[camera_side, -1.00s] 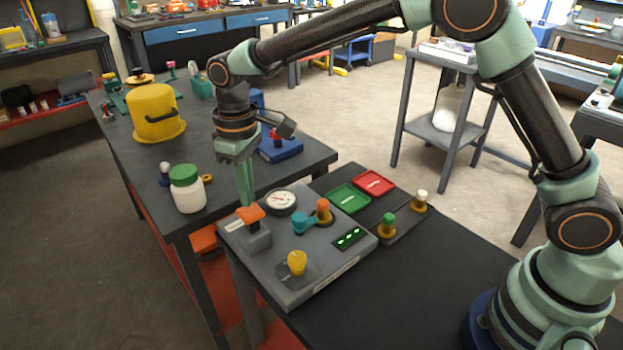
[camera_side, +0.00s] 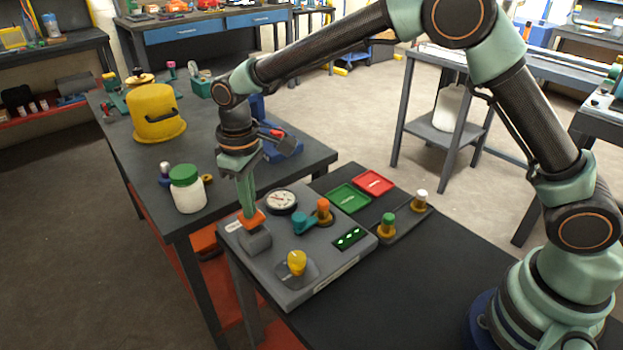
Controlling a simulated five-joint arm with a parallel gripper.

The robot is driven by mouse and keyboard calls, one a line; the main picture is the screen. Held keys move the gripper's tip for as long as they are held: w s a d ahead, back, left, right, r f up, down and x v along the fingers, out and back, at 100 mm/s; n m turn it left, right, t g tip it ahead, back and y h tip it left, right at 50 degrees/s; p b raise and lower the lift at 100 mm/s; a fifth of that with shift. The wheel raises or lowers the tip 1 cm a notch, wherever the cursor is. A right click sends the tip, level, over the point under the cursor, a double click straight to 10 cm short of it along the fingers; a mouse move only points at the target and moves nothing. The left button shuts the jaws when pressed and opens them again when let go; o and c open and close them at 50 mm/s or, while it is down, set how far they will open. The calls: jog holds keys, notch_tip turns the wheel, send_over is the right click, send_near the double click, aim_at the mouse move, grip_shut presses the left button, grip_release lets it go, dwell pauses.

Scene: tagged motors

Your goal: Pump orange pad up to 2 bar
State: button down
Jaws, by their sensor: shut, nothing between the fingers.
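The orange pad (camera_side: 257,221) sits on top of a grey block (camera_side: 256,240) at the left side of the grey panel (camera_side: 312,281). My gripper (camera_side: 248,214) is shut and empty. It points down, with its fingertips at the top of the pad, seemingly touching it and hiding part of it. A round white-faced gauge (camera_side: 281,201) stands behind and to the right of the pad. Its reading is too small to tell.
The panel also bears a teal handle (camera_side: 303,224), an orange-topped post (camera_side: 323,208), a yellow knob (camera_side: 297,261) and a lit green display (camera_side: 349,238). Green (camera_side: 348,199) and red (camera_side: 373,183) trays lie behind. A white jar (camera_side: 187,190) stands on the left bench.

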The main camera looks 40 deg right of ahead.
jog(key=shift+f, duration=0.5)
jog(key=shift+r, duration=1.95)
notch_tip(320, 180, up, 6)
